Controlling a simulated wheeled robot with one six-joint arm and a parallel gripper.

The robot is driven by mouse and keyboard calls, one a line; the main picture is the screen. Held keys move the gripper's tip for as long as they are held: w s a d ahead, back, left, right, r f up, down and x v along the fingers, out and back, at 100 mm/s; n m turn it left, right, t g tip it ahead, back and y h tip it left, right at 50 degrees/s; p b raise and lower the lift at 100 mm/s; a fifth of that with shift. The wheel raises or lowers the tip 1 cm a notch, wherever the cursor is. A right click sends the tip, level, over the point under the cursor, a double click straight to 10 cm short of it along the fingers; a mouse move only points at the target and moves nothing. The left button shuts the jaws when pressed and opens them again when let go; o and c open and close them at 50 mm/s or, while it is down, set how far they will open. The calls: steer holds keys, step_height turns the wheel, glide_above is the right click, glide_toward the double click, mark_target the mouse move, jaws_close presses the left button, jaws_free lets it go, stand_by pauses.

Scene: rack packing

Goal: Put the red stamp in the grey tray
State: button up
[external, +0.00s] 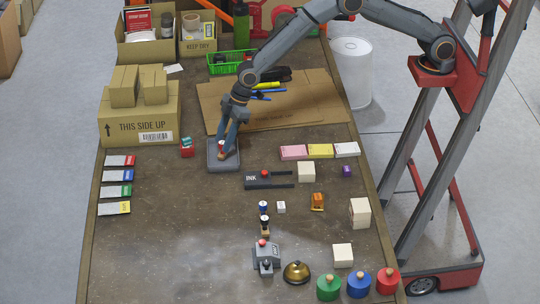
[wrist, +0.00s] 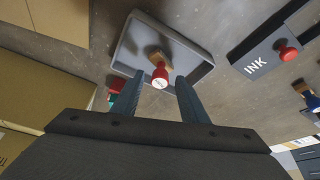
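The red stamp (wrist: 160,74) has a red knob with a white top and a wooden base. It stands in the grey tray (wrist: 134,38), its base apparently on the tray floor. In the external view the stamp (external: 222,155) shows below my fingers, inside the tray (external: 223,168). My gripper (wrist: 159,84) is open, its two fingers apart on either side of the knob with visible gaps. The fingers partly hide the stamp in the external view, and the near edge of the tray is partly hidden in the wrist view.
A black INK pad (external: 258,182) with a red-knobbed item lies right of the tray. A small red and teal item (external: 187,148) stands to its left. Flattened cardboard (external: 310,108) lies behind.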

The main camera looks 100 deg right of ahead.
steer(key=shift+r, duration=0.1)
steer(key=shift+r, duration=0.25)
steer(key=b+v, duration=0.3)
steer(key=v, duration=0.8)
steer(key=shift+s+d+r, duration=0.15)
steer(key=shift+s+r, duration=0.1)
steer(key=shift+s, duration=0.05)
steer(key=s+d+f+m+g, duration=0.1)
steer(key=s+d, duration=0.3)
steer(key=s, duration=0.9)
steer(key=s+d+f+m+g+h, duration=0.1)
steer(key=s+d, duration=0.4)
steer(key=s, duration=0.9)
steer(key=s+d+f+m+g, duration=0.1)
steer(key=s+d, duration=0.3)
steer(key=s, duration=0.9)
steer(key=shift+s+d+f+m+h, duration=0.2)
steer(key=shift+f+m+h, duration=0.15)
steer(key=shift+m, duration=0.45)
